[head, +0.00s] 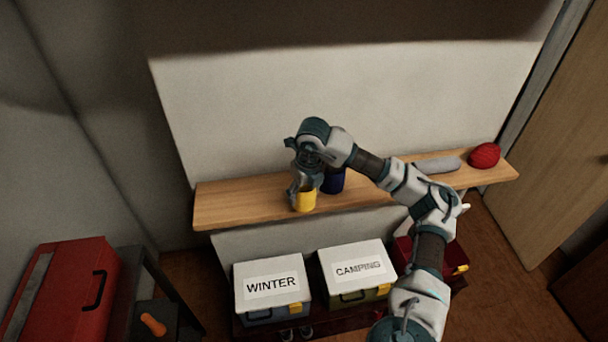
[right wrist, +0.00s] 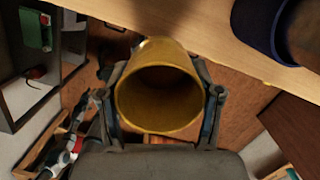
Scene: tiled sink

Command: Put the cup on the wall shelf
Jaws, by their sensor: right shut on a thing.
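The yellow cup (head: 305,203) is in my right gripper (head: 302,188), whose fingers close on it from both sides. In the right wrist view I look into the cup's open mouth (right wrist: 158,97), between the two fingers. The wooden wall shelf (head: 240,203) runs along the wall. In the head view the cup overlaps the shelf's front edge. In the right wrist view the shelf (right wrist: 195,28) crosses the top and floor shows around most of the cup. Whether the cup touches the shelf is unclear. My left gripper is out of view.
A dark blue cup (head: 333,182) stands on the shelf close behind the yellow one. A grey object (head: 437,164) and a red ball (head: 485,155) lie at the shelf's right. Its left part is free. Boxes labelled WINTER (head: 270,283) and CAMPING (head: 357,267) stand below.

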